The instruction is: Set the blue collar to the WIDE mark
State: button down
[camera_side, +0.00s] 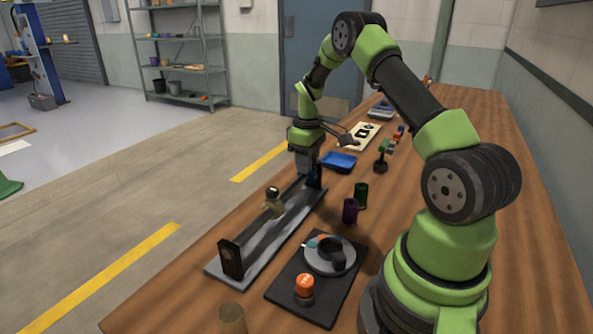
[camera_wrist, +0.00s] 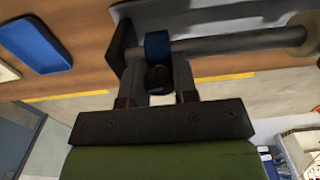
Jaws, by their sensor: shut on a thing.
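The blue collar (camera_wrist: 157,45) sits around a grey rod (camera_wrist: 235,41) in the wrist view, close beside a dark end post (camera_wrist: 122,52). A dark round knob (camera_wrist: 157,79) sticks out from the collar between my fingers. My gripper (camera_wrist: 158,62) is shut on the blue collar. In the side view my gripper (camera_side: 311,172) is at the far end of the grey rail base (camera_side: 262,245), and the collar is mostly hidden there. A tan roller (camera_side: 272,204) is around the rod near its middle. I cannot make out a WIDE mark in either view.
A dark end post (camera_side: 231,258) closes the rail's near end. Right of the rail stand a purple cylinder (camera_side: 350,211), a green cylinder (camera_side: 361,195) and a dark mat (camera_side: 287,292) with a round plate. A blue tray (camera_side: 339,161) lies beside the far end.

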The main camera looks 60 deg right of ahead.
jog(key=shift+d, duration=0.4)
jog(key=c, duration=0.9)
grip_release()
